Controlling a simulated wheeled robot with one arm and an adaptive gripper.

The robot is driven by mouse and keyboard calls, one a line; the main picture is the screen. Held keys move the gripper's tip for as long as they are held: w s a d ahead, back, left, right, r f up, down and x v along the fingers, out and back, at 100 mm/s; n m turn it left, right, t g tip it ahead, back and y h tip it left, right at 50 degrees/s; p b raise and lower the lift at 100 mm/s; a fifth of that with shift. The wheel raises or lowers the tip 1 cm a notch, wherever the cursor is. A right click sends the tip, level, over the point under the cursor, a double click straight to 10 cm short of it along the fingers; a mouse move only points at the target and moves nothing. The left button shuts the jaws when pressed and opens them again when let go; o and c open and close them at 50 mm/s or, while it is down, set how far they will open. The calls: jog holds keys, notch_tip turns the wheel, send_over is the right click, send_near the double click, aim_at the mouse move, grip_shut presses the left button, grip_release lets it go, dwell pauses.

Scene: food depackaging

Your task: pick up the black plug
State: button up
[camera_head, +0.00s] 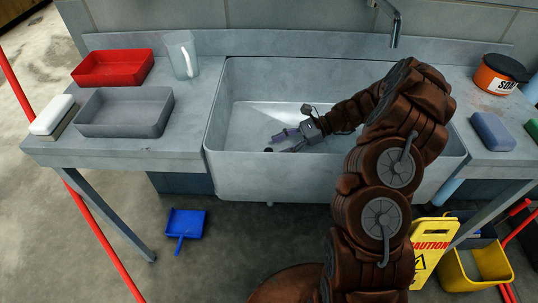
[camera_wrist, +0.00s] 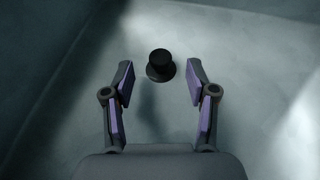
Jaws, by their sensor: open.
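The black plug (camera_wrist: 160,65) is a small round black piece with a knob on a wider base. It stands on the sink floor, just beyond the fingertips and centred between them in the wrist view. In the head view it shows as a small dark spot (camera_head: 269,150) at the tips of my gripper (camera_head: 284,143). My gripper, with purple finger pads, also shows in the wrist view (camera_wrist: 160,85); it is open and empty, down inside the sink (camera_head: 330,185). No contact between fingers and plug is visible.
Sink walls rise around my gripper, and a tap (camera_head: 394,30) hangs over the back edge. A red tray (camera_head: 112,68), grey tray (camera_head: 125,112) and clear jug (camera_head: 182,55) stand on the left counter. A tub (camera_head: 498,75) and blue sponge (camera_head: 492,131) are at right.

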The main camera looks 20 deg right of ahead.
jog(key=shift+x, duration=1.4)
grip_shut()
